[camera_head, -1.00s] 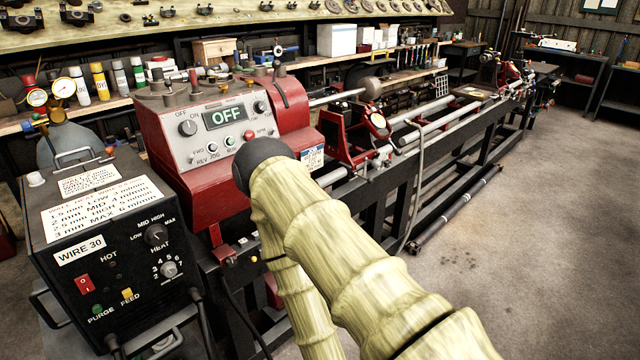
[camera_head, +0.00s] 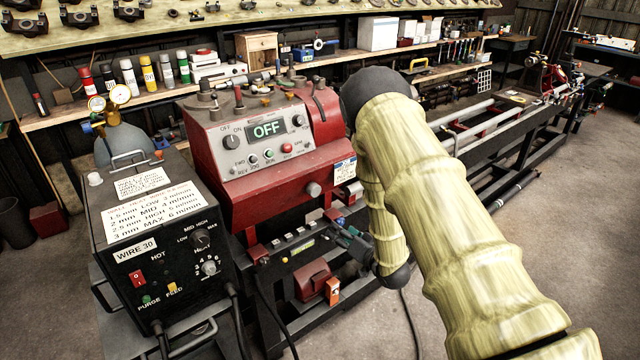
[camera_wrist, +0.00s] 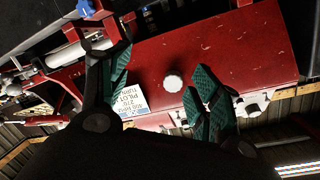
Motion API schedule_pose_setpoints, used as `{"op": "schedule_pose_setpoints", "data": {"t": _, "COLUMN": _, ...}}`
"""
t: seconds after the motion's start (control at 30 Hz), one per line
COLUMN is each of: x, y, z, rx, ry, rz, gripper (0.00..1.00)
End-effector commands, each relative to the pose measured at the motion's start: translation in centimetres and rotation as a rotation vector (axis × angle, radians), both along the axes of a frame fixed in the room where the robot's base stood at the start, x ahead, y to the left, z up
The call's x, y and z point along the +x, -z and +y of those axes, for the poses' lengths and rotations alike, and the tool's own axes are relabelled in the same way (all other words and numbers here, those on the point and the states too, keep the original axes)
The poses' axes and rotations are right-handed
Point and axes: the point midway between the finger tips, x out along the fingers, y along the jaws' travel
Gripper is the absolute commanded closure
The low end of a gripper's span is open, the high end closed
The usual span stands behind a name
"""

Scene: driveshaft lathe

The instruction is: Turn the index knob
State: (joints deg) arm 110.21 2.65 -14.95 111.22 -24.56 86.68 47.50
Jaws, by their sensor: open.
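A round grey knob (camera_head: 313,189) sits low on the front of the red lathe headstock (camera_head: 275,190), left of a small white label. No lettering marks it as the index knob. In the wrist view the pale round knob (camera_wrist: 172,83) shows on the red face, between my fingers in the picture. My gripper (camera_wrist: 162,75) is open and empty, with green-padded fingers spread on either side of the knob. In the head view my gripper (camera_head: 352,243) hangs in front of the lathe, below and right of the knob. I see no contact with the knob.
The headstock panel (camera_head: 266,130) reads OFF and carries several dials and buttons. A black WIRE 30 welder box (camera_head: 160,240) stands at left with cables hanging. A label (camera_wrist: 154,108) lies beside the knob in the wrist view. Floor (camera_head: 590,250) is clear at right.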

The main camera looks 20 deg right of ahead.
Motion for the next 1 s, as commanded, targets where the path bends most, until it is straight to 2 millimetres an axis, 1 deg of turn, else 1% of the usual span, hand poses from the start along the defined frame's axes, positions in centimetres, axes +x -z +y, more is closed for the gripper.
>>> {"op": "schedule_pose_setpoints", "data": {"t": 0.03, "x": 1.2, "y": -2.6, "z": -0.2, "rx": 0.026, "ry": -0.020, "rz": -0.045, "gripper": 0.37}}
{"op": "schedule_pose_setpoints", "data": {"t": 0.1, "x": 2.3, "y": -4.7, "z": -0.3, "rx": 0.061, "ry": -0.045, "rz": -0.091, "gripper": 0.37}}
{"op": "schedule_pose_setpoints", "data": {"t": 0.2, "x": 3.2, "y": -6.4, "z": -0.3, "rx": 0.089, "ry": -0.068, "rz": -0.128, "gripper": 0.37}}
{"op": "schedule_pose_setpoints", "data": {"t": 0.23, "x": 3.4, "y": -6.7, "z": -0.3, "rx": 0.093, "ry": -0.073, "rz": -0.132, "gripper": 0.37}}
{"op": "schedule_pose_setpoints", "data": {"t": 0.43, "x": 5.0, "y": -7.1, "z": 0.3, "rx": 0.098, "ry": -0.077, "rz": -0.137, "gripper": 0.37}}
{"op": "schedule_pose_setpoints", "data": {"t": 0.8, "x": 10.5, "y": -7.1, "z": 2.4, "rx": 0.097, "ry": -0.077, "rz": -0.136, "gripper": 0.37}}
{"op": "schedule_pose_setpoints", "data": {"t": 1.0, "x": 12.6, "y": -6.9, "z": 3.0, "rx": 0.095, "ry": -0.075, "rz": -0.136, "gripper": 0.37}}
